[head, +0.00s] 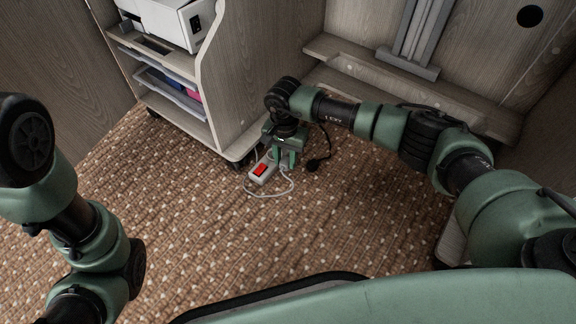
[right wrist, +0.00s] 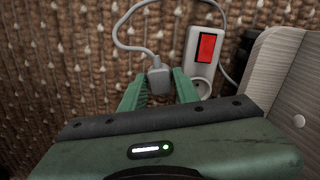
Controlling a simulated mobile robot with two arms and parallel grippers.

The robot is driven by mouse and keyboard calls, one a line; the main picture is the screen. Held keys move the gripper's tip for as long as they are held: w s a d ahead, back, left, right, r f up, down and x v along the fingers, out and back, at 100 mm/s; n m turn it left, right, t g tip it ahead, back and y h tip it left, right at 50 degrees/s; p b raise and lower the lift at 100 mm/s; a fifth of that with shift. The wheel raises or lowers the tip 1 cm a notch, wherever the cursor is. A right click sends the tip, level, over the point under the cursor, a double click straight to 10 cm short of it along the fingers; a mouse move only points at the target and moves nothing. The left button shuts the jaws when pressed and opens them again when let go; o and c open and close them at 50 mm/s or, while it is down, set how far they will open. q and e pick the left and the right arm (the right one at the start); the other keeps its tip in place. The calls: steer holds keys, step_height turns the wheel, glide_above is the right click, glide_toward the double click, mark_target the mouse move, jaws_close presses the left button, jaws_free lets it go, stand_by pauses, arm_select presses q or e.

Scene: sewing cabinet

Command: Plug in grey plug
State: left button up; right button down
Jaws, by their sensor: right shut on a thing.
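My right gripper (head: 284,158) points down near the floor beside the cabinet, shut on the grey plug. In the right wrist view, the grey plug (right wrist: 158,78) sits between the green fingers (right wrist: 158,88), with its grey cable curving up and left. The power strip (head: 255,178) lies on the carpet just left of the gripper in the head view. Its red switch (right wrist: 206,47) and a round socket (right wrist: 202,88) show in the right wrist view, to the right of the plug. The plug is apart from that socket. My left arm shows at the left, but its gripper is out of view.
The wheeled cabinet (head: 245,80) stands close behind, with a white machine (head: 170,20) on top. Open carpet (head: 230,240) lies in front.

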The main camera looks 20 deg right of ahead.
steer(key=shift+w+a+f+b, duration=0.1)
steer(key=shift+w+a+b, duration=0.15)
steer(key=shift+w+b, duration=0.95)
steer(key=shift+w+a+b, duration=0.2)
steer(key=shift+w+b, duration=0.95)
steer(key=shift+w+a, duration=0.25)
steer(key=shift+w, duration=1.05)
steer(key=shift+f, duration=0.1)
steer(key=shift+f, duration=0.7)
steer(key=shift+f, duration=0.7)
steer(key=shift+c, duration=2.2)
jaws_free()
